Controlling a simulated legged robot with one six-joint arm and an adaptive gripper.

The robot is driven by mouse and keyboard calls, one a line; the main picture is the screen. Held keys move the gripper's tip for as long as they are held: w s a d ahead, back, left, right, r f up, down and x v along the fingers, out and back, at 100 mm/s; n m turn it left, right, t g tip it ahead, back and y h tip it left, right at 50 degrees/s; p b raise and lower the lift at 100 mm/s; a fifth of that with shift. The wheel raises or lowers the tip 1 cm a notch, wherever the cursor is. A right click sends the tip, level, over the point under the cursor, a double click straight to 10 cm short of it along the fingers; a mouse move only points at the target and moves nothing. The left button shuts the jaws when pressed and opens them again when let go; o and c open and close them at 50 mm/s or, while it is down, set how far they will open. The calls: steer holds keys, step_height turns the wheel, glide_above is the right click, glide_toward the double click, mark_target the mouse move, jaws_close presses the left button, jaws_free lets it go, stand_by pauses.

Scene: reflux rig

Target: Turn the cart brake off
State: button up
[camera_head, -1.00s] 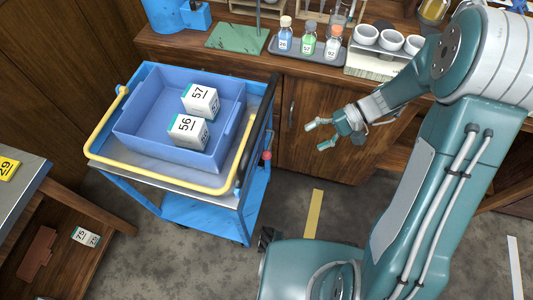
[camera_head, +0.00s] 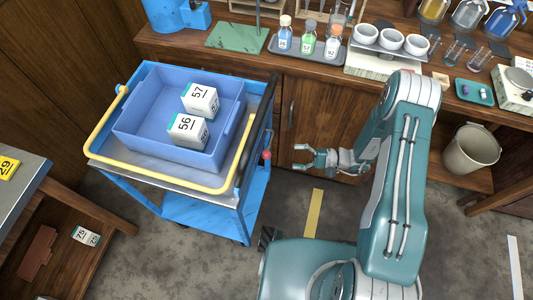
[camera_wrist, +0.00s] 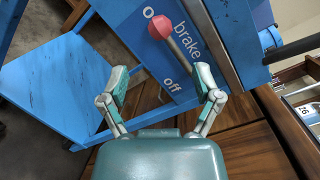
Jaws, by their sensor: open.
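The blue cart (camera_head: 200,212) stands left of my arm. Its brake lever has a red knob (camera_head: 266,155) on the side facing my gripper. In the wrist view the red knob (camera_wrist: 161,26) sits at the upper end of the metal lever (camera_wrist: 185,52), near a partly hidden label beginning with "o". The word "brake" is printed beside the lever, and the "off" label (camera_wrist: 171,85) is lower down. My gripper (camera_head: 299,157) is open and empty, a short gap to the right of the knob. In the wrist view its spread fingers (camera_wrist: 162,86) point toward the brake panel.
A blue bin (camera_head: 138,132) holding two numbered boxes rests on the cart, inside a yellow handle rail (camera_head: 165,180). The wooden bench (camera_head: 225,62) with bottles and cups stands behind. A bucket (camera_head: 470,150) sits at right.

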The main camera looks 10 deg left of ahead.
mark_target(266, 155)
steer(key=a, duration=0.6)
steer(key=s+a, duration=0.1)
steer(key=a, duration=0.3)
steer(key=shift+s, duration=0.1)
jaws_close()
